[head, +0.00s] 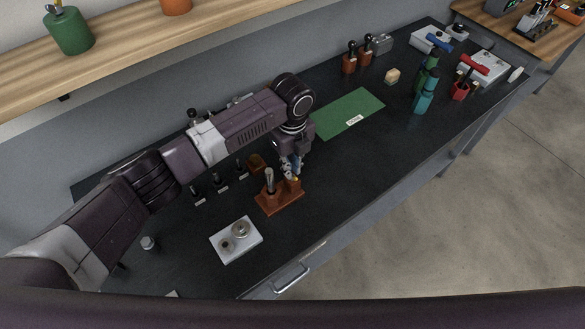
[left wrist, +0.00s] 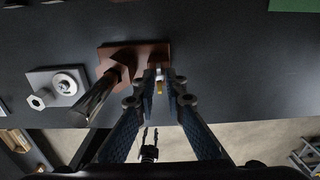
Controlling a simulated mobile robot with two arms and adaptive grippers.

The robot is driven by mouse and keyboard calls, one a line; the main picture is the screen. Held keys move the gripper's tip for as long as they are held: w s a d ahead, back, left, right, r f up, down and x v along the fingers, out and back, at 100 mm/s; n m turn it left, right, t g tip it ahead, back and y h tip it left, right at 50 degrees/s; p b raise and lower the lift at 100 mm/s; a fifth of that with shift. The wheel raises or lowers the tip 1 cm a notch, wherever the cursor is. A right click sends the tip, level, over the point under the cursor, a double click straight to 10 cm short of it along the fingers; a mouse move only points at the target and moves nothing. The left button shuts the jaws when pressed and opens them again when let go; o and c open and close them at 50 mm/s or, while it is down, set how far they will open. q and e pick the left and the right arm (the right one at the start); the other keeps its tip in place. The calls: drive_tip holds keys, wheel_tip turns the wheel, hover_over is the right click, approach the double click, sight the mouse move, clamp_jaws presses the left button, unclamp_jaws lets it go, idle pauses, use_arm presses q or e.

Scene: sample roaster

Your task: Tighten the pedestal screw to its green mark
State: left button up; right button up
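A brown block (head: 279,200) stands near the bench's front edge. A silver-handled tool (head: 269,178) stands upright in its left part; in the left wrist view that handle (left wrist: 95,97) leans large beside my left finger. A small yellow-tipped piece (left wrist: 159,86) is at the block's right part. My left gripper (left wrist: 160,80) points down with its fingertips on either side of this piece, apparently apart from it. A pale plate (head: 223,250) left of the block carries a round metal knob (head: 241,229) and a smaller hex piece (head: 226,244). I cannot make out a green mark.
Several small dark upright pieces (head: 218,182) stand behind the block. A green mat (head: 362,106) lies to the right. Bottles (head: 424,95) and red-handled equipment stand further right. A small dark pronged shape (left wrist: 148,146) shows over the floor, perhaps my right gripper.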

use_arm(q)
drive_tip(key=shift+o, duration=0.8)
drive_tip(key=shift+s+f, duration=0.1)
drive_tip(key=shift+r, duration=0.2)
wheel_tip(320, 180, up, 12)
drive_tip(key=shift+f, duration=0.2)
